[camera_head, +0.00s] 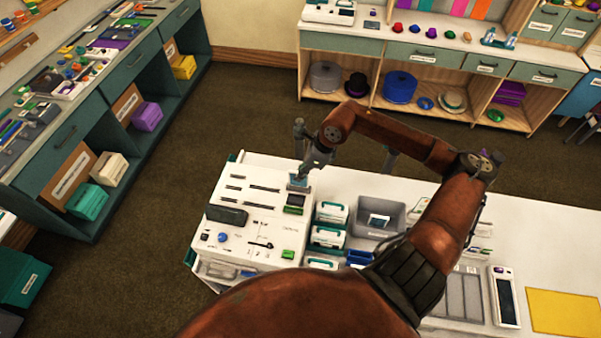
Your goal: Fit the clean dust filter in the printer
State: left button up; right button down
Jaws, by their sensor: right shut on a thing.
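The white machine (268,222), which looks like the printer, stands at the left end of the white table. Its top has dark slots, a dark panel, a blue knob and green parts. My right gripper (301,174) is over its far right corner, pointing down. It is shut on a small grey-blue piece (298,184), which may be the dust filter. The piece is at or just above the machine's top; I cannot tell whether it touches or sits in an opening. My left gripper is not in view.
White cases with green trim (331,212) and a grey bin (375,232) stand right of the machine. A grey sectioned tray (461,296) and a yellow mat (563,312) lie farther right. My right arm crosses above the table. Shelving lines the left and back.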

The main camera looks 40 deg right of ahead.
aim_at(301, 186)
jog(key=shift+f+b, duration=2.45)
jog(key=shift+f, duration=0.3)
jog(key=c, duration=2)
grip_release()
jog(key=shift+o, duration=0.2)
jog(key=shift+d, duration=0.1)
jog(key=v, duration=1.2)
jog(key=shift+w+f, duration=0.1)
